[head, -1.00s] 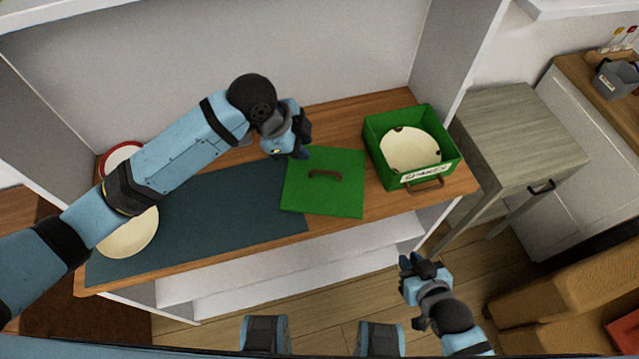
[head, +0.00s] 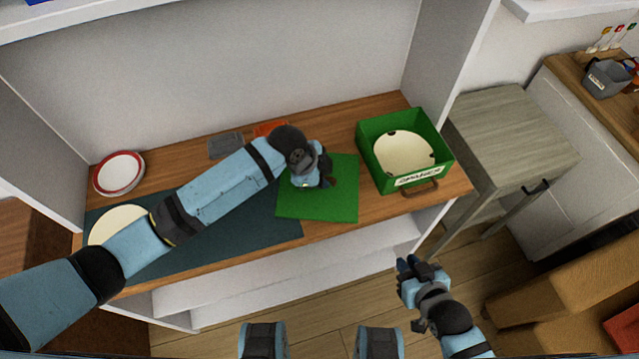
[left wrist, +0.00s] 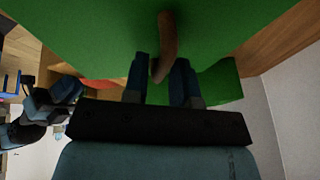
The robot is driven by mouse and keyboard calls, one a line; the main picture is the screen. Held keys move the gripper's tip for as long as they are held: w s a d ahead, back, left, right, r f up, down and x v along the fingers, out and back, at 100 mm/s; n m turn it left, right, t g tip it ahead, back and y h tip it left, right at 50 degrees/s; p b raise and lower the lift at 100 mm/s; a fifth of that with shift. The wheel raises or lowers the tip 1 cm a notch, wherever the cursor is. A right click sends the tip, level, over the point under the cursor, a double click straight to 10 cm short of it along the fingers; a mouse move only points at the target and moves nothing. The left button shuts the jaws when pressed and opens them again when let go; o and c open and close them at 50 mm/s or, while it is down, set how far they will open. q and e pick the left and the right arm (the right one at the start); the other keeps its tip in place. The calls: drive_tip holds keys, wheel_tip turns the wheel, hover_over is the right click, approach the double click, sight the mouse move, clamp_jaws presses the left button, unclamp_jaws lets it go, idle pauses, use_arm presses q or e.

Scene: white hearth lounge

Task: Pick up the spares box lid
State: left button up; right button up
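The spares box lid (head: 290,205) is a flat green square lying on the counter, partly over the dark mat. Its brown arched handle (left wrist: 167,40) shows in the left wrist view; in the head view my arm hides it. My left gripper (head: 328,182) is over the lid. In the left wrist view its fingers (left wrist: 158,78) are apart, with the handle's end between them and no clear grip on it. The open green spares box (head: 448,158) stands right of the lid, with a cream round piece (head: 404,150) inside. My right gripper (head: 408,266) is empty, its fingertips apart, in front of the counter.
A cream plate (head: 115,222) lies on the dark mat (head: 215,225) at the left. A red-rimmed dish (head: 119,173) is behind it. A grey item (head: 226,145) and an orange item (head: 270,128) lie at the back. A grey wooden cabinet (head: 515,125) stands right of the counter.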

use_arm(q)
drive_tip(key=shift+f, duration=0.1)
clamp_jaws()
use_arm(e)
drive_tip(key=shift+a+r, duration=0.1)
drive_tip(key=shift+r, duration=0.05)
